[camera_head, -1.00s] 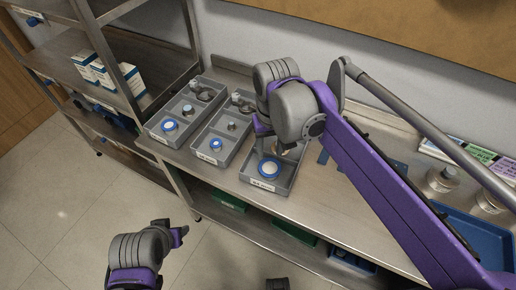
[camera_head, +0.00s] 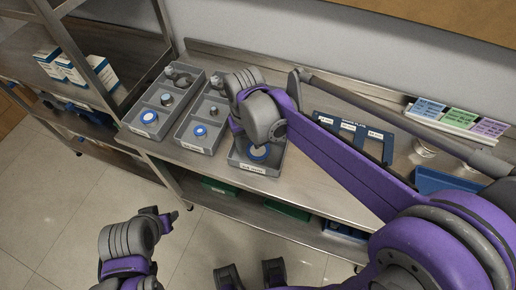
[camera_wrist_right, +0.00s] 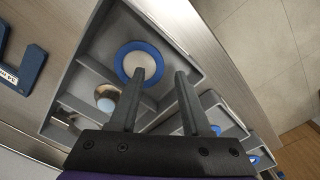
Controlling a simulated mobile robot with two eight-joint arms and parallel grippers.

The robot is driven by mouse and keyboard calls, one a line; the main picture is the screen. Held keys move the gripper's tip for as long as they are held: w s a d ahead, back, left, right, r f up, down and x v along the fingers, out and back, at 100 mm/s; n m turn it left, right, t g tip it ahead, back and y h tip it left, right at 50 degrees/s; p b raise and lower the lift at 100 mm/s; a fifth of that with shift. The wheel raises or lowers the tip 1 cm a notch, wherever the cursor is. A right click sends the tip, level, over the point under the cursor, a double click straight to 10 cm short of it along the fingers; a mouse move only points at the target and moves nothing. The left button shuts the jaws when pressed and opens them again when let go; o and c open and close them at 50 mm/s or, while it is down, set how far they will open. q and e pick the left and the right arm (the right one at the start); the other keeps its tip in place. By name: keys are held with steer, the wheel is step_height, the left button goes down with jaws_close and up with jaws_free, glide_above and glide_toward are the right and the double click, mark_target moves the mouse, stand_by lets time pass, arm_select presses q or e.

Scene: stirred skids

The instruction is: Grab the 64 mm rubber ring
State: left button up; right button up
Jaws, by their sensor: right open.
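A blue ring (camera_head: 259,152) lies in the front compartment of the rightmost grey tray (camera_head: 234,163); its size is not readable. In the right wrist view the blue ring (camera_wrist_right: 122,65) surrounds a pale disc. My right gripper (camera_wrist_right: 160,75) is open and empty above that compartment; one fingertip overlaps the ring's disc in the picture, and contact cannot be judged. In the head view my right wrist hides the fingers and part of the ring. My left gripper (camera_head: 167,219) is low at the left, away from the trays; its opening cannot be made out.
Two similar trays, a middle one (camera_head: 196,149) and a left one (camera_head: 142,131), hold smaller parts and blue rings. A blue slotted plate (camera_head: 352,132) lies to the right. A metal shelf with boxes (camera_head: 65,67) stands left. Divider walls surround the ring's compartment.

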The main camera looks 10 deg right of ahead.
steer(key=shift+f, duration=0.75)
steer(key=shift+f, duration=0.1)
jaws_close()
